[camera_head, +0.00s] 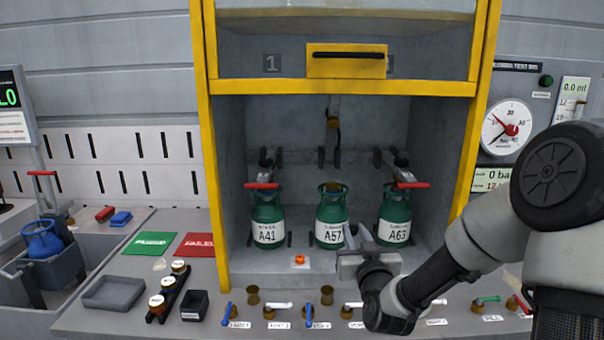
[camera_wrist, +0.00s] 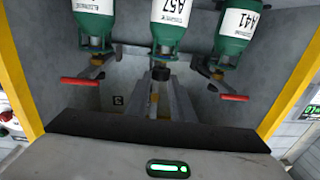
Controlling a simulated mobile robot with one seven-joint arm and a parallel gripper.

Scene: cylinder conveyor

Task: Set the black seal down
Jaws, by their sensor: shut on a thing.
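My gripper (camera_head: 362,240) is in front of the cabinet, beside the lower right of the middle green cylinder A57 (camera_head: 331,215). In the wrist view its fingers (camera_wrist: 161,90) are close together and shut on a small dark piece, which looks like the black seal (camera_wrist: 161,74), at the fingertips. The seal cannot be made out in the head view. Cylinder A57 shows upside down in the wrist view, beyond the fingertips. A small black bin (camera_head: 195,306) stands on the counter at the left, well away from my gripper.
Cylinders A41 (camera_head: 267,217) and A63 (camera_head: 395,217) flank A57, with red handles above them. An orange piece (camera_head: 299,261) lies on the cabinet floor. A grey tray (camera_head: 113,293), a jar rack (camera_head: 170,290), green and red mats (camera_head: 197,245) and front-edge valves (camera_head: 308,315) occupy the counter.

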